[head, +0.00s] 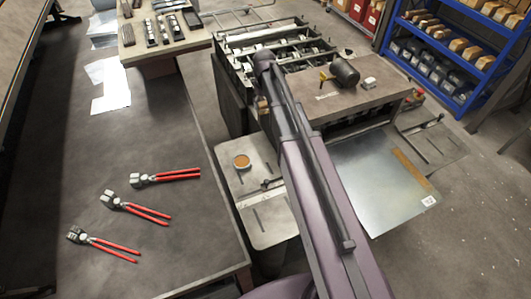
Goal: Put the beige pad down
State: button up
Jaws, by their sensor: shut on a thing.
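My arm reaches from the bottom of the head view up to the machine, and its dark upper joint shows at the machine's front edge. My gripper is not visible; the arm hides whatever lies behind it. I cannot make out a beige pad for sure. A small tan patch (262,104) shows just left of my arm, against the machine; I cannot tell what it is. A round orange-brown disc with a pale rim (242,161) lies on the grey side plate (262,232) left of my arm.
The machine (350,98) has rollers and a motor. A metal sheet (375,185) with a tan strip (414,167) lies right of my arm. Several red-handled pliers (140,206) lie on the dark bench (190,245) at left. Blue shelves (450,50) stand at back right.

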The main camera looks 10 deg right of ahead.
jog(key=b, duration=2.3)
send_over(265, 155)
jog(key=shift+w+a+f, duration=0.1)
jog(key=shift+f, duration=11.65)
jog(key=shift+f, duration=0.1)
notch_tip(265, 155, down, 4)
jog(key=b, duration=0.4)
jog(key=shift+f+b, duration=0.15)
jog(key=shift+b, duration=0.2)
jog(key=o, duration=0.9)
jog(key=shift+c, duration=0.2)
jog(key=shift+r, duration=0.2)
notch_tip(265, 155, up, 12)
jog(key=p, duration=1.2)
